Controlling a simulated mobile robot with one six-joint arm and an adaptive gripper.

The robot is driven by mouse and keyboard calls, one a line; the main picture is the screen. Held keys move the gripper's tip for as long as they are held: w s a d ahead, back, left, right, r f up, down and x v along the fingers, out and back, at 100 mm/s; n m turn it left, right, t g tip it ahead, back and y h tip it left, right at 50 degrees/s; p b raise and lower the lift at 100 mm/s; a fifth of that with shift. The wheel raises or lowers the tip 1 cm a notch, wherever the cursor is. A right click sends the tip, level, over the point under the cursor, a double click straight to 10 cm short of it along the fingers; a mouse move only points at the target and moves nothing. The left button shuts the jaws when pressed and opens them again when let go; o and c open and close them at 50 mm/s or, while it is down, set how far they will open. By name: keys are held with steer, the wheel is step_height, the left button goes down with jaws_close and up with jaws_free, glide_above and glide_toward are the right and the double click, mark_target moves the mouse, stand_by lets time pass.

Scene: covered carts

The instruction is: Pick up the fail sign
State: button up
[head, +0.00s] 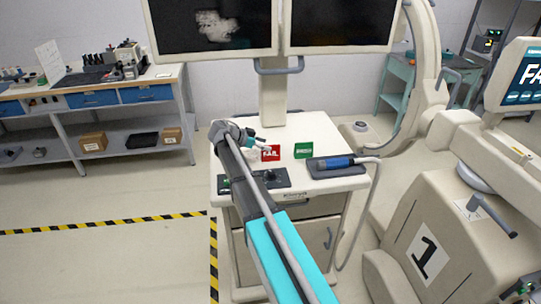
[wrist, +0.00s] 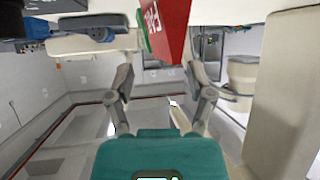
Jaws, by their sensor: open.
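The fail sign is a small red plate (head: 270,153) with white lettering. It stands upright on the white cart top, left of a green sign (head: 304,150). In the wrist view the red sign (wrist: 172,28) shows at the top, tilted, in line with the gap between the fingers. My gripper (head: 262,144) is at the sign's left side in the head view. In the wrist view my gripper (wrist: 160,68) is open with nothing between its fingers. I cannot tell whether a finger touches the sign.
A grey tray with a blue-handled tool (head: 338,163) lies right of the signs. A dark control panel (head: 272,181) is at the cart's front left, partly under my arm. Two monitors (head: 340,25) rise behind. A large white machine (head: 440,235) stands at right.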

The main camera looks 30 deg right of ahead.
mark_target(273, 147)
steer(key=b+x, duration=0.2)
steer(key=x, duration=0.1)
steer(key=shift+s+d+f, duration=0.15)
steer(key=shift+f, duration=0.2)
steer(key=shift+d+f, duration=0.25)
steer(key=shift+d, duration=0.4)
steer(key=c, duration=0.9)
